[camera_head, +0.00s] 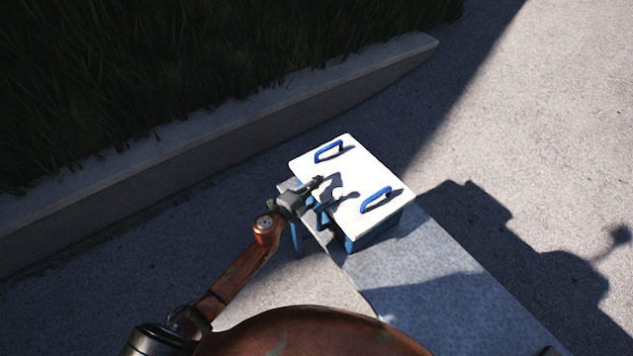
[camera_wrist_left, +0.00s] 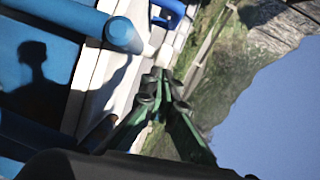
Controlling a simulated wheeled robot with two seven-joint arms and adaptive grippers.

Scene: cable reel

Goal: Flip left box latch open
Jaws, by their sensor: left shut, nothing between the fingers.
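A box with a white lid (camera_head: 350,170) and blue sides (camera_head: 372,233) sits on the end of a grey surface. Two blue handles stand on the lid, one at the far end (camera_head: 328,151) and one at the near end (camera_head: 376,200). My left gripper (camera_head: 318,182) is at the box's left edge, over or beside the lid. In the left wrist view its two green fingertips (camera_wrist_left: 163,82) are together with nothing between them. The box's blue side (camera_wrist_left: 35,65) fills the left of that view. I cannot make out the left latch clearly. My right gripper is out of view.
The grey bench top (camera_head: 440,285) runs toward the lower right and is bare there. A low concrete kerb (camera_head: 240,125) with dark grass (camera_head: 150,60) lies behind to the left. Open pavement (camera_head: 560,130) lies to the right.

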